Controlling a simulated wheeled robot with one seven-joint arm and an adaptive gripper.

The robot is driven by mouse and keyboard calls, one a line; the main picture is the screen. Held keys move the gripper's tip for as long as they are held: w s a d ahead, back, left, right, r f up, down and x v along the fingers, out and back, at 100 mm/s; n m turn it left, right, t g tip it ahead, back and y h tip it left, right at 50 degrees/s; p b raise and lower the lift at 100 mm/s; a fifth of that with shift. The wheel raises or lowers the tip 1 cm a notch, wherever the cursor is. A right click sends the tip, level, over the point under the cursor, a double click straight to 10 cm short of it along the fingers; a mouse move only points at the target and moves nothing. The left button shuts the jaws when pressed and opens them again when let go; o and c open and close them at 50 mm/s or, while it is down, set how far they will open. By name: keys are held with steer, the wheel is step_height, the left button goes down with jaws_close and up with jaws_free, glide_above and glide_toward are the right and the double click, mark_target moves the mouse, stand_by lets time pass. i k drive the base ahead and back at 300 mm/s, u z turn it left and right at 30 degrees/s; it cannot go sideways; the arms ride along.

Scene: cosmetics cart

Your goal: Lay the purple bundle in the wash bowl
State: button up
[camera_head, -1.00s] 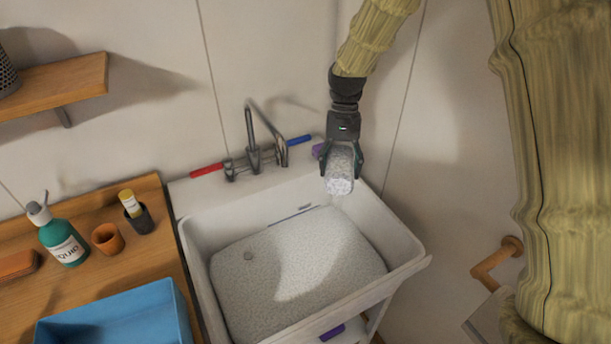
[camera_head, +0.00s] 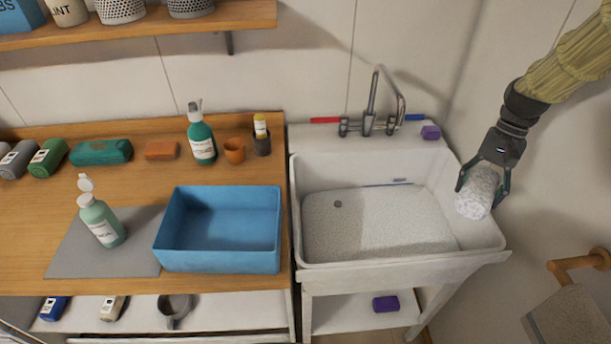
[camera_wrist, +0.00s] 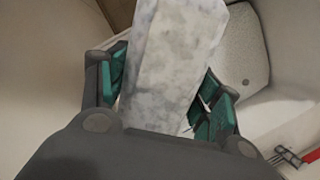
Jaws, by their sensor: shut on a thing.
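My gripper (camera_head: 484,184) is shut on a mottled white-and-grey bundle (camera_head: 476,198), above the right rim of the white sink (camera_head: 310,176). In the wrist view the bundle (camera_wrist: 175,60) fills the space between the green-padded fingers. A small purple block (camera_head: 431,132) sits on the sink's back right ledge. Another purple bundle (camera_head: 385,303) lies on the shelf under the sink. Both are apart from my gripper. A blue rectangular tub (camera_head: 218,258) stands on the wooden counter and looks empty. No round bowl shows.
The tap (camera_head: 368,115) rises behind the sink. A green pump bottle (camera_head: 201,140), an orange cup (camera_head: 234,150) and a dark holder (camera_head: 262,142) stand behind the tub. An open-capped bottle (camera_head: 101,222) stands on a grey mat (camera_head: 70,250). The sink basin looks clear.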

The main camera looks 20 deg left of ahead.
mark_target(228, 239)
steer(key=z, duration=0.1)
steer(key=k, duration=2.65)
steer(key=u, duration=0.85)
steer(key=i, duration=2)
steer(key=u, duration=0.05)
